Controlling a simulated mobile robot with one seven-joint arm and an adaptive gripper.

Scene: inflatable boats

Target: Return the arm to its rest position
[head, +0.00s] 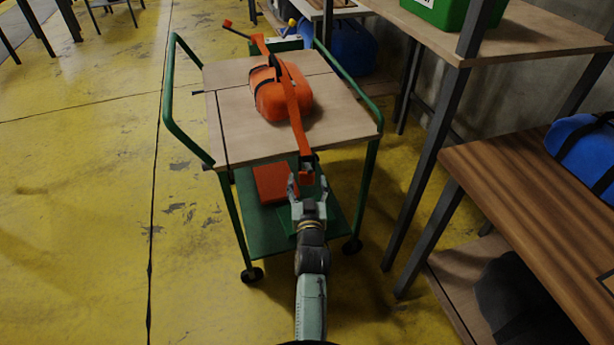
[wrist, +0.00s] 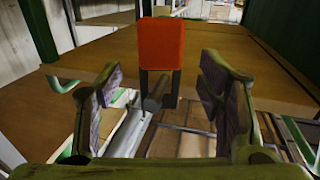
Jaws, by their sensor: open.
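My gripper (head: 307,187) is at the near edge of a green-framed cart, with its fingers pointing toward the cart. In the wrist view my gripper (wrist: 160,88) is open, with nothing held between its two fingers. The red-orange end of a long orange bar (head: 293,105) overhangs the cart's near edge, just at the fingertips in the head view. In the wrist view this red end (wrist: 162,43) stands ahead, between and above the fingers, with visible gaps to both. My arm reaches straight forward from the bottom of the head view.
The cart's wooden top (head: 235,130) carries an orange bag (head: 280,92) under the bar. A red box (head: 275,182) lies on its green lower shelf (head: 262,230). A wooden table (head: 530,190) with a blue bag (head: 585,150) stands right. Yellow floor (head: 80,200) at left is clear.

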